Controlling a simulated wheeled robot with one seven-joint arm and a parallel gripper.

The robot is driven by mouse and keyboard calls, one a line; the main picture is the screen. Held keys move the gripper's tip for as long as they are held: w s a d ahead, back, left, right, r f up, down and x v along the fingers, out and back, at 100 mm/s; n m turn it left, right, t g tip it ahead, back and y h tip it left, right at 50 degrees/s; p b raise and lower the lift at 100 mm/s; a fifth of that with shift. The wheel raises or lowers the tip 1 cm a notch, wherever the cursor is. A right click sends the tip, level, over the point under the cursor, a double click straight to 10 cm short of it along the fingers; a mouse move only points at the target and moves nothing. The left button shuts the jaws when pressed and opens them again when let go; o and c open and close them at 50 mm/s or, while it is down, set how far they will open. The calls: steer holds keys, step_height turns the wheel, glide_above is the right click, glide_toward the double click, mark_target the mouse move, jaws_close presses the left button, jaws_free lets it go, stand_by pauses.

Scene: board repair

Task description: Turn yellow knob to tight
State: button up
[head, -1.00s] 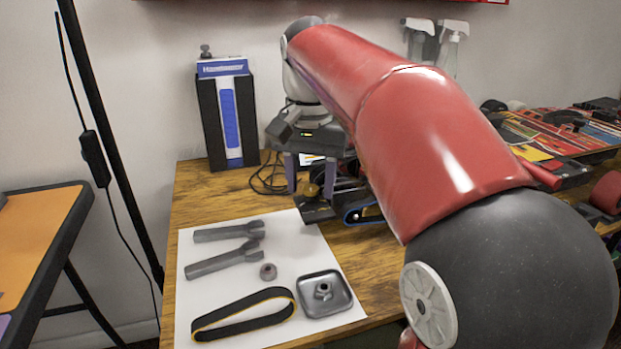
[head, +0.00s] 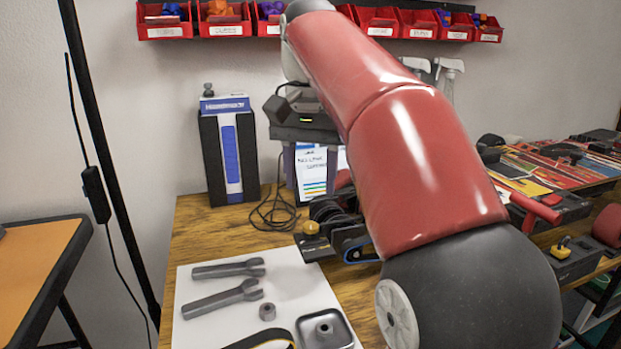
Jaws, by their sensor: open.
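A small yellow knob (head: 311,228) sits on top of a dark block at the front left of a belt mechanism (head: 345,228) on the wooden table. Its turn position is too small to read. My red arm (head: 410,160) covers the right part of the mechanism. Another yellow part (head: 564,243) shows on a dark device at the far right.
A white sheet (head: 225,285) at the front holds two grey wrenches (head: 225,299), a nut (head: 267,311), a metal tray (head: 345,325) and a belt. A labelled sign (head: 312,175) stands behind the gripper. A blue-and-black box (head: 229,155) stands at back left. Red bins (head: 225,25) hang on the wall.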

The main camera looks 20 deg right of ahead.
mark_target(311, 225)
steer(key=m, duration=0.6)
steer(key=shift+a, duration=0.1)
steer(key=m, duration=0.5)
steer(key=shift+f+m, duration=0.15)
steer(key=shift+m, duration=0.25)
steer(key=shift+f, duration=3.85)
steer(key=c, duration=1)
